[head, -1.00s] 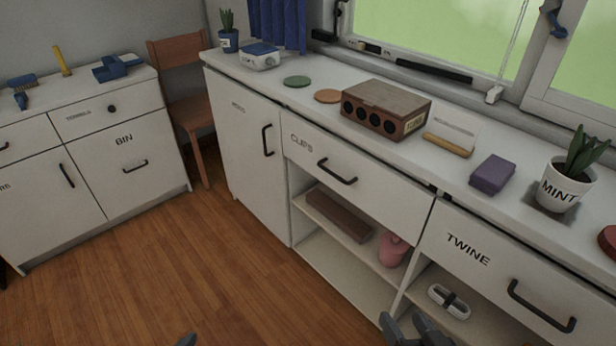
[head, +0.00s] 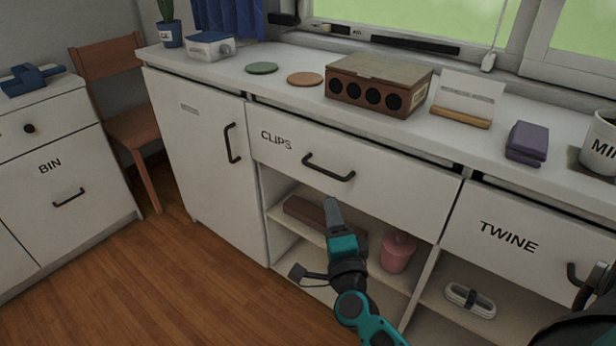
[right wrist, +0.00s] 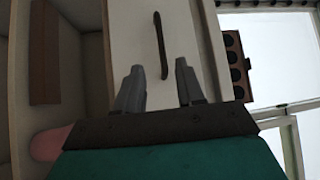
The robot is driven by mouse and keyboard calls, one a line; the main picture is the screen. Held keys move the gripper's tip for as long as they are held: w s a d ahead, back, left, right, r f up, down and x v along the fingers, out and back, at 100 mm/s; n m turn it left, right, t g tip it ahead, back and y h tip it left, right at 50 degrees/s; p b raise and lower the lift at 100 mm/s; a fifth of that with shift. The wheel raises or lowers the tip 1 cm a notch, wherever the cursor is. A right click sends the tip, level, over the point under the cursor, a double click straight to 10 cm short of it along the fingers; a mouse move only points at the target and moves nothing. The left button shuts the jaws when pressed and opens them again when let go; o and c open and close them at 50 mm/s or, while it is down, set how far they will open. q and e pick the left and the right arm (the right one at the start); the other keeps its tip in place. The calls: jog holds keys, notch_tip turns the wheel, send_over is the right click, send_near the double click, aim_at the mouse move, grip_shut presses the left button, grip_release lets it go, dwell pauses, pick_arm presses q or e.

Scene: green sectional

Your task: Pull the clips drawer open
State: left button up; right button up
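The clips drawer (head: 400,190) is a white front labelled CLIPS and looks closed in the head view. Its dark bar handle (head: 329,168) sits on the middle of the front. My right gripper (head: 332,206) is just below the handle in the head view, apart from it. In the right wrist view my right gripper (right wrist: 159,66) has two grey fingers spread apart with nothing between them. The handle (right wrist: 160,48) lies beyond the fingertips, lined up with the gap, on the drawer front (right wrist: 125,40). My left gripper is not in view.
An open shelf below holds a brown box (head: 303,212) and a pink pot (head: 397,252). The twine drawer (head: 500,262) is to the right and a cabinet door (head: 195,150) to the left. The countertop above carries a wooden box (head: 375,88). Wooden floor lies in front.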

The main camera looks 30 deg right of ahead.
jog(key=b, duration=0.1)
send_near(323, 175)
jog(key=w+r, duration=0.4)
jog(key=r, duration=0.1)
jog(key=shift+w+d+r, duration=0.25)
jog(key=shift+w+d, duration=0.05)
jog(key=shift+w, duration=0.05)
jog(key=shift+c, duration=0.3)
grip_shut()
